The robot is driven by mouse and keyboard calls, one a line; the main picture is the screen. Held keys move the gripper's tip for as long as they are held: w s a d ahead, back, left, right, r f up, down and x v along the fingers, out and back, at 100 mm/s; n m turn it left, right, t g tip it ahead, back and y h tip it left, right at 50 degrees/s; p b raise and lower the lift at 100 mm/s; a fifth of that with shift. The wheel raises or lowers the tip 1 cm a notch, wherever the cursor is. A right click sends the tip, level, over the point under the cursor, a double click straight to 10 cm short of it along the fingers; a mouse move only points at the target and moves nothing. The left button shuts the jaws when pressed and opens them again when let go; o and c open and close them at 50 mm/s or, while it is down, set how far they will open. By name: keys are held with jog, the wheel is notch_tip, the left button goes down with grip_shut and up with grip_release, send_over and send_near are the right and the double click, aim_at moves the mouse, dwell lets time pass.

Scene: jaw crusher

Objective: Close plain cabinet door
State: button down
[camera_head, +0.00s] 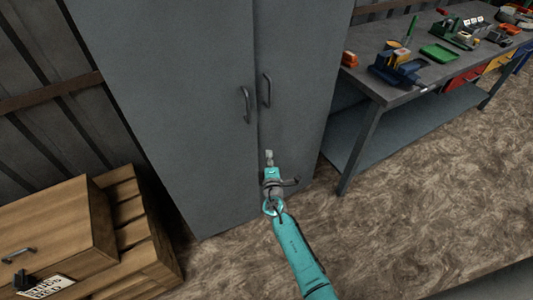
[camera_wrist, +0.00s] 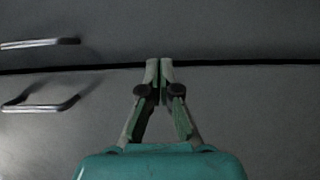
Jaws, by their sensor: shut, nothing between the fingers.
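The plain grey cabinet stands upright with two doors, a left door (camera_head: 185,120) and a right door (camera_head: 295,75), each with a metal bar handle. The left handle (camera_head: 246,104) and the right handle (camera_head: 267,90) sit beside the dark seam between the doors. The doors look nearly flush; whether one stands slightly ajar I cannot tell. My gripper (camera_head: 269,153) is shut and empty, below the handles and in front of the seam. In the wrist view my fingertips (camera_wrist: 160,62) lie over the seam, with both handles off to the left. Whether they touch a door is unclear.
A wooden drawer box (camera_head: 60,225) and stacked timber (camera_head: 135,225) stand left of the cabinet. A metal workbench (camera_head: 400,98) with a lower shelf, tools and coloured bins stands at right. The brown floor (camera_head: 390,220) in front is clear.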

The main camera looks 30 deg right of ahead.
jog(key=s+d, duration=0.5)
jog(key=s, duration=0.1)
jog(key=m+t+y, duration=0.2)
jog(key=m+y, duration=0.4)
jog(key=m, duration=0.8)
send_near(253, 138)
jog(key=w, duration=0.7)
jog(key=shift+w+d+r, duration=0.1)
jog(key=shift+d, duration=0.15)
jog(key=w, duration=0.1)
jog(key=w+n+y, duration=0.1)
jog(key=w, duration=0.1)
jog(key=shift+w+d+y, duration=0.25)
jog(key=shift+w+y, duration=0.05)
jog(key=shift+w+r+y, duration=0.3)
jog(key=shift+w, duration=0.05)
